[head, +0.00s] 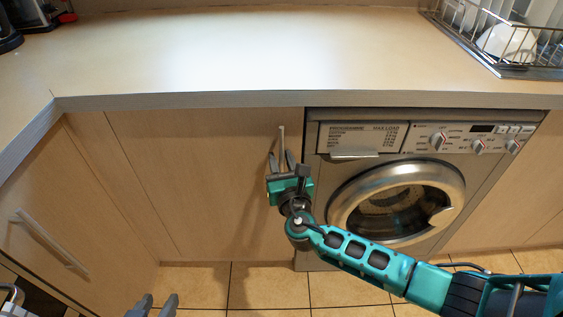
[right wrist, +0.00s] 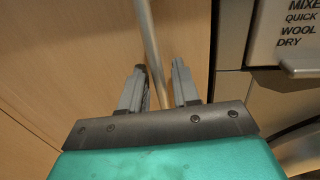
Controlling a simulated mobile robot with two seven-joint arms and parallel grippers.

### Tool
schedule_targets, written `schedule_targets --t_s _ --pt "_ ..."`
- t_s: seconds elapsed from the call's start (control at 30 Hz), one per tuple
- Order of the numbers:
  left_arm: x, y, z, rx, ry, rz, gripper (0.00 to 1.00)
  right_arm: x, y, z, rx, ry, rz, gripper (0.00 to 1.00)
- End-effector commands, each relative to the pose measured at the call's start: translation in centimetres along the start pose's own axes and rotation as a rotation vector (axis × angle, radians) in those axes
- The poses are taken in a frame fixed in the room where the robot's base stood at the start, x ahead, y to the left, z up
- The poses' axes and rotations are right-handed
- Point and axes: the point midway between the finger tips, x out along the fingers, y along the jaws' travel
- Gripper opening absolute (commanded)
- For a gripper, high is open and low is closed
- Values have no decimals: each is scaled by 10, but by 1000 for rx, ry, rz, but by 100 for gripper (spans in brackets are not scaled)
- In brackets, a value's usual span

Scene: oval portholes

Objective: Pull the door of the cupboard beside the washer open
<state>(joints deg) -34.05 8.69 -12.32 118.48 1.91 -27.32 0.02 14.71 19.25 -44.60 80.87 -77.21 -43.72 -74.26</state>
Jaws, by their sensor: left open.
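The cupboard door (head: 200,170) left of the washer is a pale wood panel, and it looks closed. Its upright metal bar handle (head: 281,139) is near the door's top right edge. It also shows in the right wrist view (right wrist: 150,45). My right gripper (head: 282,160) is at the handle, with its fingers apart and the bar running between them (right wrist: 160,78). Whether a finger touches the bar cannot be told. My left gripper (head: 155,302) is low at the bottom edge, open and empty, away from the door; only its fingertips show.
The washer (head: 400,195) stands right of the door, its round door closed. The worktop (head: 230,50) overhangs above, with a dish rack (head: 500,55) at right. Another cabinet front with a bar handle (head: 50,240) stands at left. Tiled floor (head: 270,287) lies below.

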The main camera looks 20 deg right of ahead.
Motion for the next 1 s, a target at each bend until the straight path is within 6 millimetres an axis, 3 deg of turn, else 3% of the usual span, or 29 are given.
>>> schedule_targets --t_s 0.23,0.53,1.0 --pt "0 1 0 -7 1 -1 43 0 0 0 1 1 0 29" --pt "0 1 0 -6 1 -1 43 0 0 0 1 1 0 0" --pt "0 -1 0 2 0 0 43 0 0 0 0 1 0 0"
